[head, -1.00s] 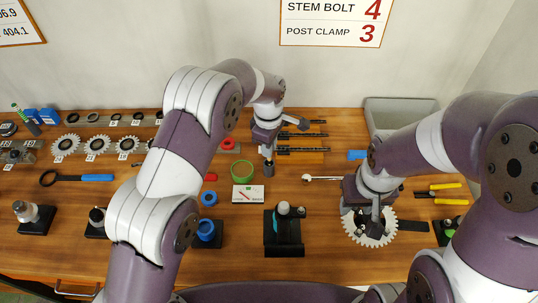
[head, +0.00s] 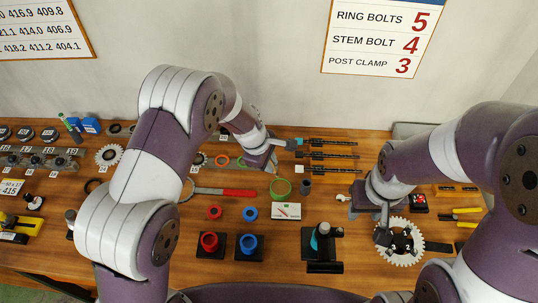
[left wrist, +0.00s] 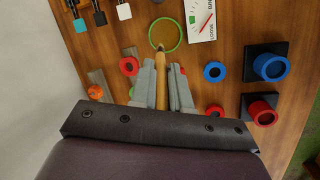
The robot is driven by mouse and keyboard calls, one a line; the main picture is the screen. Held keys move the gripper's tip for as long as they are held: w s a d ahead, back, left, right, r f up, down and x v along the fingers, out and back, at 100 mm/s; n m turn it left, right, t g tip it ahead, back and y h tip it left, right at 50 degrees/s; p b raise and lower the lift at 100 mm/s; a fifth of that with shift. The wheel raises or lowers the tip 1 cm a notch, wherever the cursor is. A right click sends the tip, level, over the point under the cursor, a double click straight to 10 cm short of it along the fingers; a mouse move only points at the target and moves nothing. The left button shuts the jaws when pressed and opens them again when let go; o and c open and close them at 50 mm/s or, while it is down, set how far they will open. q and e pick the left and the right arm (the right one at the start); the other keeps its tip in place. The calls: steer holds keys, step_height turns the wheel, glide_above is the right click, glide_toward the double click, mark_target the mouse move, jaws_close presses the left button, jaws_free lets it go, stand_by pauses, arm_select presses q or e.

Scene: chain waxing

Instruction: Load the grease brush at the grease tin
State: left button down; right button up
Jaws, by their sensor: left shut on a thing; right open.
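My left gripper (head: 272,162) is shut on the wooden handle of the grease brush (left wrist: 161,75), seen between the pale fingers in the left wrist view. The green-rimmed round tin (head: 281,197) lies on the bench just below and in front of this gripper. It also shows in the left wrist view (left wrist: 178,43), with a brownish-olive inside. The brush's far end overlaps the tin's near rim there; I cannot tell whether it touches. My right gripper (head: 383,232) is open over the left side of a large white gear.
A small dark cup (head: 305,187) stands right of the tin. A white gauge card (head: 286,212) lies in front. Red (head: 209,243) and blue (head: 248,243) rings on black blocks stand nearer. A red-handled tool (head: 238,192) lies left. Black-shafted tools (head: 330,155) lie behind.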

mark_target(276, 175)
arm_select(q)
steer(key=shift+w+d, duration=0.3)
steer(key=shift+d, duration=0.6)
steer(key=shift+d+m, duration=0.1)
steer(key=shift+m, duration=0.2)
steer(key=shift+s+a+f+b, duration=0.15)
steer(key=shift+a+f+b, duration=0.1)
steer(key=shift+b, duration=0.1)
steer(key=shift+a+f+h+b, duration=0.15)
steer(key=shift+a+f+b, duration=0.1)
steer(key=shift+f+b, duration=0.25)
steer(key=shift+a+f+h+b, duration=0.15)
steer(key=shift+a+f+b, duration=0.05)
steer(key=shift+f+b, duration=0.25)
steer(key=b+x, duration=0.3)
steer(key=shift+s+f, duration=0.15)
steer(key=shift+f, duration=0.25)
steer(key=shift+a+r, duration=0.1)
steer(key=shift+a, duration=0.15)
arm_select(e)
steer(key=f, duration=0.2)
steer(key=d+f, duration=0.1)
steer(key=f, duration=0.2)
steer(key=shift+d+f, duration=0.1)
steer(key=shift+f, duration=0.15)
arm_select(q)
steer(key=shift+d, duration=0.15)
arm_select(e)
steer(key=shift+d, duration=0.15)
steer(key=shift+f, duration=0.1)
